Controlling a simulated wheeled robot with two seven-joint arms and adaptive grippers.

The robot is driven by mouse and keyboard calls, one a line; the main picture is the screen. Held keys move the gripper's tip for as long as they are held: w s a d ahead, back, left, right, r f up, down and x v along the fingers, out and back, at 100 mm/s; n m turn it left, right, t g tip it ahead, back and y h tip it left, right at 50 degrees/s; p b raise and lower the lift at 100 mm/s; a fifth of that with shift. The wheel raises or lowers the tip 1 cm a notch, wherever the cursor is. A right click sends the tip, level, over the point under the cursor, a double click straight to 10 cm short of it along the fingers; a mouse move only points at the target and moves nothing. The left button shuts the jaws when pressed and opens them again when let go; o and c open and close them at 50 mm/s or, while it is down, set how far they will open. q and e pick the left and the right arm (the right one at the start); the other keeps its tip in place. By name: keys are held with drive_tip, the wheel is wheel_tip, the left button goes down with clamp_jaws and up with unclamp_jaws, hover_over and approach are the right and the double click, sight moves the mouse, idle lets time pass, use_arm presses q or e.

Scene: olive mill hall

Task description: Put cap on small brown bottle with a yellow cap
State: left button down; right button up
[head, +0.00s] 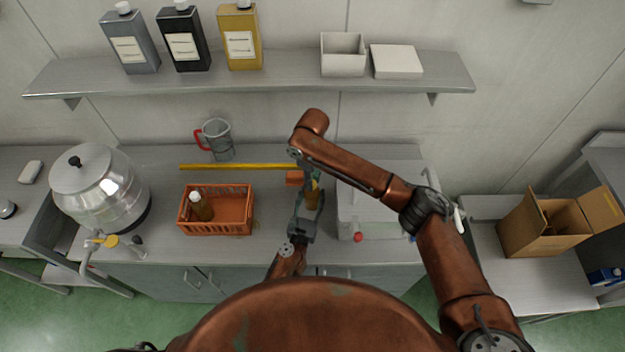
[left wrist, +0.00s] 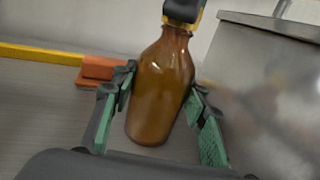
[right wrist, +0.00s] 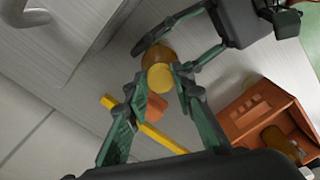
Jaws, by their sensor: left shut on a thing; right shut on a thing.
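The small brown bottle (head: 313,196) stands upright, or nearly so, on the counter. My left gripper (head: 308,205) is shut on its body; in the left wrist view, the fingers flank the brown glass (left wrist: 160,85). The yellow cap (right wrist: 160,78) is between the fingertips of my right gripper (right wrist: 158,82), which is shut on it. The cap is over the bottle's mouth, and a little yellow shows at the neck in the left wrist view. The fingertips hide the join, so I cannot tell whether the cap is seated.
An orange crate (head: 217,231) holding a white-capped brown bottle (head: 200,206) stands left. A yellow stick (head: 235,167) with an orange head (head: 294,178) lies behind. A metal box (head: 375,205) is close on the right. A jug (head: 218,138) and steel tank (head: 98,185) stand farther left.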

drive_tip(key=m, duration=0.4)
drive_tip(key=shift+a, duration=0.15)
drive_tip(key=m, duration=0.5)
drive_tip(key=o, duration=0.7)
drive_tip(key=shift+r, duration=2.25)
drive_tip(key=shift+c, duration=0.2)
